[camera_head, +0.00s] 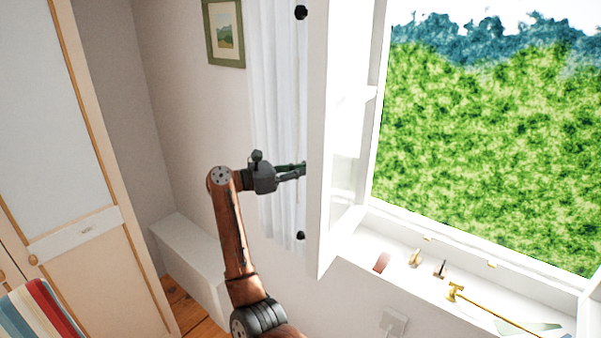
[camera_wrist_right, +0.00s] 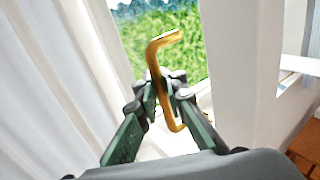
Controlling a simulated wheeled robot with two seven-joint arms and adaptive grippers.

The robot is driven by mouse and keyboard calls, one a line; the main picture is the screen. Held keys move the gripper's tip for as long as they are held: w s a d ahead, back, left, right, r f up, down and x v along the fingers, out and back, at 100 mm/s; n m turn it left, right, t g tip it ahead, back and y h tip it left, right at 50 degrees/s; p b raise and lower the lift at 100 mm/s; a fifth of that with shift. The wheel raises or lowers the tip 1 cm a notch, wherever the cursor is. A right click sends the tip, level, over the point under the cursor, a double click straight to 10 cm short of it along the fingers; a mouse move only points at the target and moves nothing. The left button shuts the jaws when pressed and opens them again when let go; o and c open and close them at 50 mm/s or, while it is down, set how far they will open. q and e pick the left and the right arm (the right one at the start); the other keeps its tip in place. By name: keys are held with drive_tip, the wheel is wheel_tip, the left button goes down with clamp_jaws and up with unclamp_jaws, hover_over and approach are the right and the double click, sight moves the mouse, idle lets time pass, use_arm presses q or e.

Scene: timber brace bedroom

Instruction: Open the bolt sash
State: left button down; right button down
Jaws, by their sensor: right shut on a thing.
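The white window sash (camera_head: 325,150) stands swung inward, edge-on in the head view, with a wide opening to the greenery at its right. My right gripper (camera_head: 300,170) is at the sash's left side, at mid height. In the right wrist view a bent brass handle (camera_wrist_right: 164,42) runs between the fingers of my right gripper (camera_wrist_right: 165,98), which are shut on it. The handle is hidden in the head view. A white frame part (camera_wrist_right: 240,70) stands just right of the gripper in the wrist view. My left gripper is not in view.
A white curtain (camera_head: 275,110) hangs close behind my right gripper. Several small objects and a brass stay (camera_head: 480,306) lie on the white sill (camera_head: 400,282). A low white box (camera_head: 190,255), a wardrobe (camera_head: 50,130) and a striped cloth (camera_head: 38,310) are at left.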

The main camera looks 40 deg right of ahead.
drive_tip(key=shift+w+a, duration=0.25)
drive_tip(key=shift+w, duration=0.45)
drive_tip(key=c, duration=2.1)
unclamp_jaws()
drive_tip(key=shift+a, duration=0.3)
drive_tip(key=shift+o, duration=0.3)
drive_tip(key=shift+d, duration=0.3)
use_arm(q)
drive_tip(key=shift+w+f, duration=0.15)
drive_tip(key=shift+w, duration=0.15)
use_arm(e)
drive_tip(key=v, duration=1.2)
drive_tip(key=shift+s, duration=0.1)
